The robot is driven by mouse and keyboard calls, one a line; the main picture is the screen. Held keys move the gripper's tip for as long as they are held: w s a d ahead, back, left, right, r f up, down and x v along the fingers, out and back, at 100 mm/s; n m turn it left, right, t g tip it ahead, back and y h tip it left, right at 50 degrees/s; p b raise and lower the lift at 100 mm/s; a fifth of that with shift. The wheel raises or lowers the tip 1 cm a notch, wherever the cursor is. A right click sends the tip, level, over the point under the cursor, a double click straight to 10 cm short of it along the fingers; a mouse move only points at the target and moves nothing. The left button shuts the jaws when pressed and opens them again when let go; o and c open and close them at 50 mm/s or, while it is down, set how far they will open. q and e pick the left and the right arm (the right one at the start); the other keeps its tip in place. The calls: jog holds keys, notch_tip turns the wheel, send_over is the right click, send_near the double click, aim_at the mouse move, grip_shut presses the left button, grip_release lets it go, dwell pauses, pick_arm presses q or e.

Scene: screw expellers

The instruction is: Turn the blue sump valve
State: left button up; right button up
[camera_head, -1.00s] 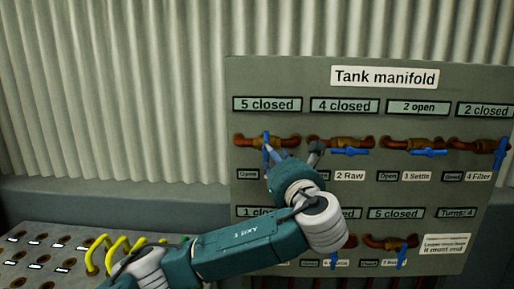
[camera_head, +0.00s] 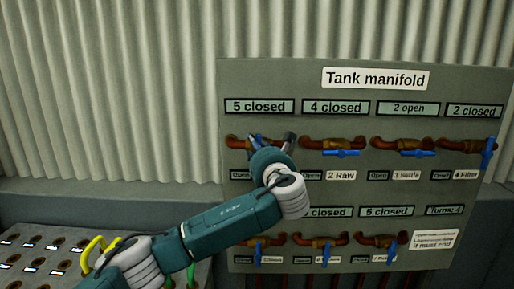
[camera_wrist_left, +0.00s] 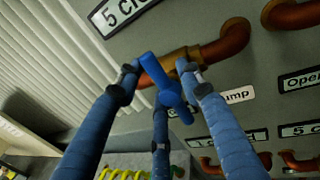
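The blue sump valve handle (camera_wrist_left: 165,85) is in the middle of the left wrist view, set crosswise on a brass and copper pipe. A partly covered label (camera_wrist_left: 238,96) beside it reads "ump". In the head view this valve (camera_head: 254,142) is at the upper left of the manifold panel, under a display (camera_head: 259,106) reading "5 closed". My left gripper (camera_wrist_left: 157,72) is open, with its fingers on either side of the handle and a third finger below it. Whether they touch it cannot be told. In the head view the left gripper (camera_head: 271,143) partly hides the valve. My right gripper is not in view.
The tank manifold panel (camera_head: 460,85) carries several other blue-handled valves, including the one (camera_head: 341,153) above "2 Raw" just right of my gripper. Corrugated wall (camera_head: 110,90) stands behind.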

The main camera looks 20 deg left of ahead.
pick_arm(q)
grip_shut()
jog(key=shift+n, duration=0.3)
jog(key=n+h+p, duration=0.1)
jog(key=n, duration=0.2)
jog(key=n+g+h+p, duration=0.1)
jog(key=n, duration=0.2)
jog(key=a+f+n+h+p, duration=0.1)
jog(key=n+p, duration=0.1)
jog(key=n, duration=0.1)
jog(key=shift+s+f+n, duration=0.1)
jog(key=shift+s+n, duration=0.1)
jog(key=shift+n, duration=0.2)
dwell(0.5)
jog(key=shift+o, duration=0.7)
grip_release()
